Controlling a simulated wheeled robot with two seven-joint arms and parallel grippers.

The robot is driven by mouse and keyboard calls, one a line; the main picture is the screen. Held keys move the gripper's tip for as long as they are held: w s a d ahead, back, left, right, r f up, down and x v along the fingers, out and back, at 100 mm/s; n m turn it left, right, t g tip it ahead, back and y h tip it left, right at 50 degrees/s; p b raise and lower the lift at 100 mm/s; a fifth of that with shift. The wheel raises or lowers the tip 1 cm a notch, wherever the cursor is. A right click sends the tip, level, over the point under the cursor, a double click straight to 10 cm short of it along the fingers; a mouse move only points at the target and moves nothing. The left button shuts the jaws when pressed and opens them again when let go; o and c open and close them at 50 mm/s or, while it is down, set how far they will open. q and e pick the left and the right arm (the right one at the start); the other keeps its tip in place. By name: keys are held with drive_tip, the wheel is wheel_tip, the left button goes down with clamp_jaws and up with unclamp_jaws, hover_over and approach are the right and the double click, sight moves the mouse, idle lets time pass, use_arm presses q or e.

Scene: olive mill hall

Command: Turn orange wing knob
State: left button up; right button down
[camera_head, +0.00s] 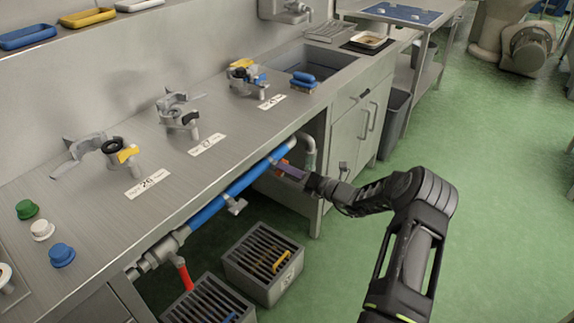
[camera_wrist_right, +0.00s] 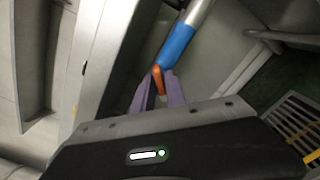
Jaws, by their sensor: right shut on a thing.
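The orange wing knob (camera_wrist_right: 158,79) shows in the right wrist view between the two purple fingertips of my right gripper (camera_wrist_right: 160,90), which is shut on it. It sits beside a blue pipe section (camera_wrist_right: 177,45). In the head view my right gripper (camera_head: 287,170) reaches in from the right, under the front edge of the steel counter, to the blue pipe (camera_head: 232,188). There only a small orange-red bit of the knob shows near the fingertips; the rest is hidden. My left gripper is not in view.
The steel counter (camera_head: 105,205) lies just above the pipe. Grated floor boxes (camera_head: 292,272) stand below. A cabinet (camera_head: 345,140) is behind; the green floor at right is clear.

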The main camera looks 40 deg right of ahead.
drive_tip(key=shift+d+f+m+p, duration=0.15)
drive_tip(key=shift+m+p, duration=0.45)
drive_tip(key=shift+m, duration=1.5)
drive_tip(key=shift+a+f+m+p, duration=0.1)
drive_tip(key=shift+m+p, duration=0.5)
drive_tip(key=shift+m, duration=1.5)
drive_tip(key=c, duration=1.5)
unclamp_jaws()
drive_tip(key=shift+v, duration=3.9)
